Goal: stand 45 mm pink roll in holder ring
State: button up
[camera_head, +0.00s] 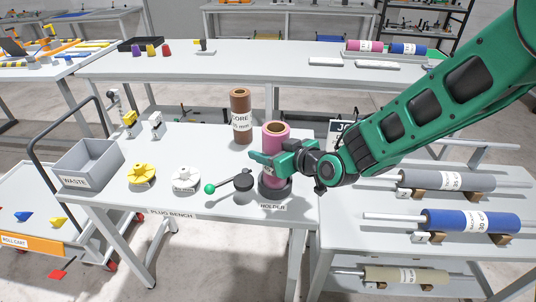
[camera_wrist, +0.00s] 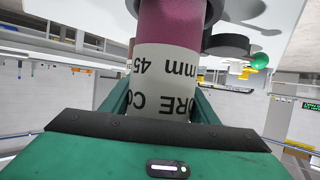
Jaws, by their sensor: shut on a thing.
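The pink roll (camera_head: 276,139) stands upright on the plug bench, with a brown core opening at its top. Its lower end is at the dark holder ring (camera_head: 276,191), beside the HOLDER label; whether it is fully seated I cannot tell. My gripper (camera_head: 264,162) reaches in from the right and is shut on the roll around its middle. In the wrist view the roll (camera_wrist: 168,70) runs between the fingers, its white band reading "45 mm" and "CORE" upside down.
A dark disc with a green-knobbed lever (camera_head: 230,183) lies just left of the holder. A brown core (camera_head: 240,115) stands behind. White (camera_head: 185,180) and yellow (camera_head: 142,174) plugs and a grey waste bin (camera_head: 88,163) are further left. Grey and blue rolls (camera_head: 472,221) lie on the right rack.

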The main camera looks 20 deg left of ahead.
jog(key=shift+f, duration=0.8)
jog(key=o, duration=1.2)
jog(key=shift+f, duration=0.15)
jog(key=shift+s+d+r, duration=0.1)
jog(key=shift+d+r, duration=0.15)
jog(key=v, duration=1.1)
jog(key=shift+s+d, duration=0.15)
jog(key=shift+d, duration=0.05)
jog(key=shift+r, duration=0.1)
